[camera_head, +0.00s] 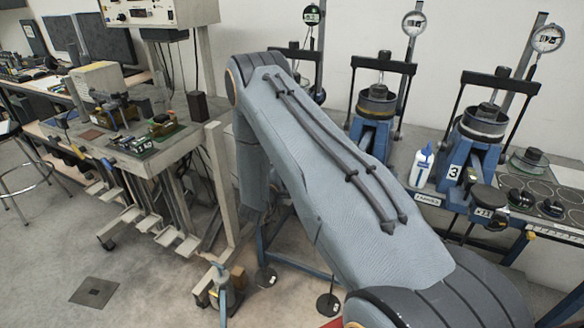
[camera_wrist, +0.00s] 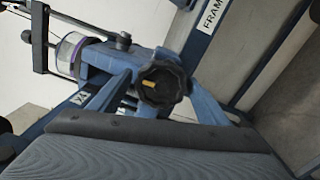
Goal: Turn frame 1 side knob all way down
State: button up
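In the wrist view, a black lobed side knob (camera_wrist: 170,91) with a short yellow mark sits on a blue lever frame (camera_wrist: 103,58). The yellow mark lies nearly level, left of the knob's centre. A grey ribbed part of mine with a dark edge fills the bottom of the wrist view, just below the knob; no fingertips show, so I cannot tell whether my gripper is open or touching the knob. In the head view, my arm hides the gripper, the knob and most of the leftmost frame (camera_head: 294,54).
In the head view, a middle frame (camera_head: 371,133) and frame 3 (camera_head: 478,160) stand on the blue bench at right, with a white bottle (camera_head: 421,167) between them. A cluttered workbench (camera_head: 150,155) stands at left. Open floor lies at front left.

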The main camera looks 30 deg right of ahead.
jog(key=shift+s+a, duration=0.1)
jog(key=shift+s, duration=0.05)
jog(key=p+v, duration=0.1)
jog(key=v, duration=0.4)
jog(key=shift+s+a, duration=0.2)
jog(key=shift+s, duration=0.1)
jog(key=shift+a, duration=0.1)
